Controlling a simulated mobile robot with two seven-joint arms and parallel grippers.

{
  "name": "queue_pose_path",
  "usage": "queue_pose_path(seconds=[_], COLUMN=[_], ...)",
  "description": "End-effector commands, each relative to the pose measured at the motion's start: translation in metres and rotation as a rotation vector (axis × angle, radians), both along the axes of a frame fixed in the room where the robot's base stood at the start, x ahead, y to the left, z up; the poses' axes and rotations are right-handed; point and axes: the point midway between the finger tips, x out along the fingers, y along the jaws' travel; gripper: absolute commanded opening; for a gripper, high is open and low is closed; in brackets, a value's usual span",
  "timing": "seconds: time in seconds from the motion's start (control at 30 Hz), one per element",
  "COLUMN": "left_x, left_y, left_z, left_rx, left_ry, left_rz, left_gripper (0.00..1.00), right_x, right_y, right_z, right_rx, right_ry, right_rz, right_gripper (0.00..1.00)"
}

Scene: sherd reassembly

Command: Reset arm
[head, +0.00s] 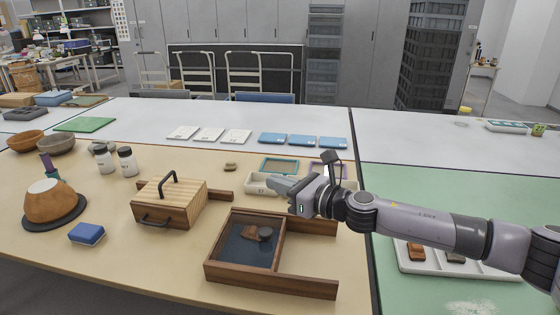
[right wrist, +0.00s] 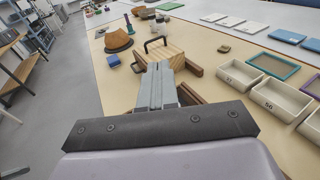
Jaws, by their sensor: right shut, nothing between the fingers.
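My right gripper (head: 284,187) reaches in from the right in the head view, its fingers pointing left above the table. It is shut and empty. In the right wrist view its closed fingers (right wrist: 158,88) point toward the wooden box with a black handle (right wrist: 162,57). The gripper hangs above the back part of an open wooden tray (head: 216,272), in front of a white bin (head: 256,187). The tray has a dark floor with a small brown sherd and a dark piece (head: 264,233) in it. My left gripper does not show.
The handled box (head: 168,204) stands left of the tray. Farther left are a blue sponge-like block (head: 87,233), a brown sherd vessel (head: 50,203) on a dark disc, and two white jars (head: 128,162). A white tray (head: 465,262) lies right, under my right arm. Bare table shows front left.

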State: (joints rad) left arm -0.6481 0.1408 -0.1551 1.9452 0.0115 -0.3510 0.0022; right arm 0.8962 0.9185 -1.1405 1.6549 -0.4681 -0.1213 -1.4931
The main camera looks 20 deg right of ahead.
Motion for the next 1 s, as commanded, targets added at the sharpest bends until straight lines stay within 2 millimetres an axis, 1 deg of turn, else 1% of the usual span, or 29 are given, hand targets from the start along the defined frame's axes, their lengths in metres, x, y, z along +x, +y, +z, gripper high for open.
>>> queue_pose_path(seconds=[0.03, 0.2, 0.33, 0.47, 0.57, 0.67, 0.8, 0.9, 1.0], left_x=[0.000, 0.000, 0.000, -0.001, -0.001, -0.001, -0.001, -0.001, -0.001], left_y=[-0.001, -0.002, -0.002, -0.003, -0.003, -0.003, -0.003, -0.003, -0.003], left_z=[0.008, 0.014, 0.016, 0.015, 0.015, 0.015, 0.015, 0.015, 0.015], left_rx=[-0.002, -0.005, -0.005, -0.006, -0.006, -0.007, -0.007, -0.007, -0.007], left_ry=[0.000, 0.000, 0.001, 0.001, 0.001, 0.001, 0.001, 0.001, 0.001], left_rz=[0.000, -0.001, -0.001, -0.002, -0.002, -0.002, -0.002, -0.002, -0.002], left_gripper=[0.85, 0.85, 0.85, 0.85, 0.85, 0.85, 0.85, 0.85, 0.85], right_x=[0.000, 0.000, -0.001, -0.001, -0.006, -0.016, -0.039, -0.056, -0.073], right_y=[-0.001, -0.001, -0.001, 0.000, 0.010, 0.030, 0.061, 0.078, 0.091], right_z=[0.013, 0.028, 0.031, 0.030, 0.020, 0.000, -0.033, -0.055, -0.075], right_rx=[-0.001, -0.002, 0.000, 0.009, 0.068, 0.204, 0.480, 0.689, 0.898], right_ry=[-0.002, 0.000, 0.002, 0.009, 0.051, 0.146, 0.337, 0.481, 0.622], right_rz=[-0.001, -0.002, -0.002, -0.001, 0.005, 0.011, 0.002, -0.024, -0.064], right_gripper=[0.00, 0.00, 0.00, 0.00, 0.00, 0.00, 0.00, 0.00, 0.00])
